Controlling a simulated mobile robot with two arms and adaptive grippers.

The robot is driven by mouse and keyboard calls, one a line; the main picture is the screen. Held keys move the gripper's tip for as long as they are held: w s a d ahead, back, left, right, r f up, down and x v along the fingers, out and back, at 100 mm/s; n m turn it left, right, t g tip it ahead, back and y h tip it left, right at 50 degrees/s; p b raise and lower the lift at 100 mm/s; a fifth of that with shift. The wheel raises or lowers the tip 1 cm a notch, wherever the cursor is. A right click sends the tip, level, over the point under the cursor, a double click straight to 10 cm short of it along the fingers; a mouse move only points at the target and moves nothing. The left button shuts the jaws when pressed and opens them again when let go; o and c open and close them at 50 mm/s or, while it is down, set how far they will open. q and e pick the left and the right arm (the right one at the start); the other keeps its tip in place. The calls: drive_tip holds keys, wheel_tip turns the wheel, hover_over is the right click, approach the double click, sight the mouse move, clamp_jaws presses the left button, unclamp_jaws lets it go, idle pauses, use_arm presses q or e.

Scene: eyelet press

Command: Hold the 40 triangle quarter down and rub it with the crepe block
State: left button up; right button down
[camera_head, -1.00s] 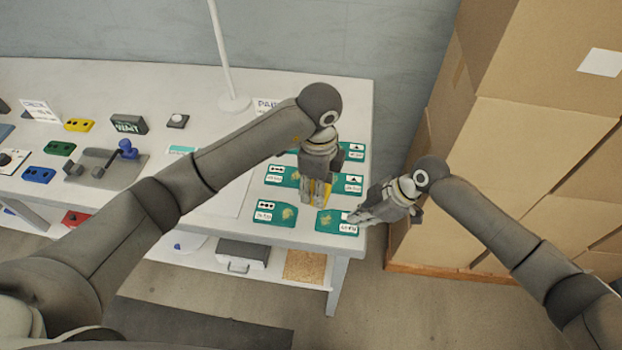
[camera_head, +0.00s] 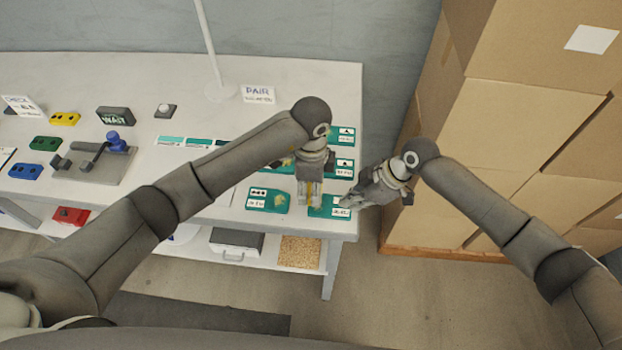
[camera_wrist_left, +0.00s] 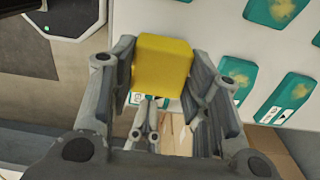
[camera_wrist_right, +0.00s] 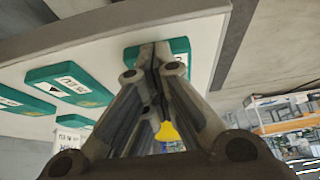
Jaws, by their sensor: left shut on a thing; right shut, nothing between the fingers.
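A teal quarter (camera_head: 322,211) with a white label lies at the table's front right corner; its print is too small to read. My left gripper (camera_head: 309,203) is shut on the yellow crepe block, which shows plainly between its fingers in the left wrist view (camera_wrist_left: 163,66). The block is over or beside the quarter's left end; I cannot tell whether they touch. My right gripper (camera_head: 347,204) is shut and empty, its tips at the quarter's right end. In the right wrist view the tips overlap the quarter (camera_wrist_right: 180,47); contact is unclear.
Several other teal quarters lie close by, one to the left (camera_head: 268,200) and one behind (camera_head: 341,167). A sign (camera_head: 258,94) and a lamp pole stand at the back. A lever press (camera_head: 100,160) is on the left. Cardboard boxes (camera_head: 510,130) rise on the right.

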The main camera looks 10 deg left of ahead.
use_arm(q)
wheel_tip(320, 180, down, 3)
drive_tip(key=shift+d, duration=0.15)
use_arm(e)
drive_tip(key=shift+f, duration=0.1)
use_arm(q)
drive_tip(key=shift+d+r, duration=0.15)
drive_tip(key=shift+d, duration=1.4)
drive_tip(key=shift+a, duration=0.9)
use_arm(e)
drive_tip(key=shift+d, duration=0.1)
use_arm(q)
drive_tip(key=shift+a, duration=0.8)
drive_tip(key=shift+d, duration=1.45)
drive_tip(key=shift+a, duration=1.65)
drive_tip(key=shift+d, duration=1)
use_arm(e)
drive_tip(key=shift+a, duration=0.2)
use_arm(q)
drive_tip(key=shift+d, duration=0.9)
use_arm(e)
drive_tip(key=shift+d, duration=0.1)
use_arm(q)
wheel_tip(320, 180, up, 8)
drive_tip(key=shift+a, duration=0.15)
use_arm(e)
drive_tip(key=shift+r, duration=0.2)
